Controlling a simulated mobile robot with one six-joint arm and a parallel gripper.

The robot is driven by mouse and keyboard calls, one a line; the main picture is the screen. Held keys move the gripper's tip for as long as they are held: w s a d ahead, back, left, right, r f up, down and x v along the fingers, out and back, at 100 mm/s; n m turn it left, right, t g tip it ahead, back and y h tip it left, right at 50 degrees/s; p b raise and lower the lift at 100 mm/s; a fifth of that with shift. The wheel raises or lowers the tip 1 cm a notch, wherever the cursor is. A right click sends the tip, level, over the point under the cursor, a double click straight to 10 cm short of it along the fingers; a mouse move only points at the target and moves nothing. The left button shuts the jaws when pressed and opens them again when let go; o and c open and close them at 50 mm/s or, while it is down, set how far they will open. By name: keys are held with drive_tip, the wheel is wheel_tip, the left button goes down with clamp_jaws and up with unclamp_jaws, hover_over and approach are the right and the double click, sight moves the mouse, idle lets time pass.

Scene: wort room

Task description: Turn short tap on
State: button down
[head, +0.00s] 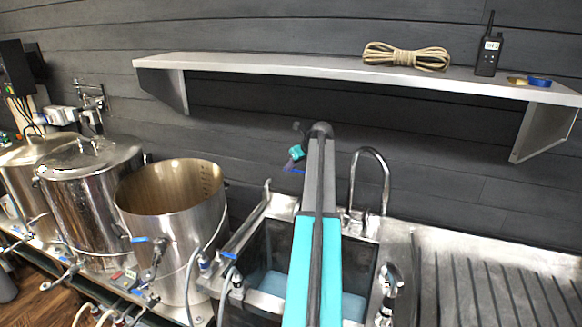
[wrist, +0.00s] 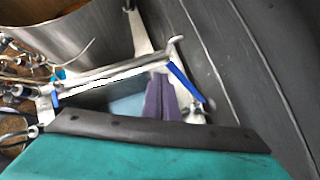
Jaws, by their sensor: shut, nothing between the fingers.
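A blue lever (wrist: 184,81) with a small metal fitting at its lower end stands close to the dark wall in the wrist view. In the head view a bit of blue lever (head: 298,171) shows beside my arm, above the sink's back edge; the rest of this tap is hidden. My gripper (wrist: 160,79) has purple fingers, shut and empty, just left of the lever in the wrist view. I cannot tell whether they touch it. The gripper (head: 287,167) is small and partly blurred in the head view. The sink (head: 258,250) lies below, partly covered by my arm.
A tall curved tap (head: 384,178) and a shorter faucet (head: 388,288) stand right of my arm. An open steel pot (head: 172,225) and lidded kettles (head: 90,195) stand left. A wall shelf (head: 300,64) with rope (head: 407,57) and a radio (head: 489,52) hangs above.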

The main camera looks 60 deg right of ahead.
drive_tip(key=s+a+r, duration=0.3)
drive_tip(key=r, duration=0.2)
drive_tip(key=shift+s, duration=0.1)
idle(0.7)
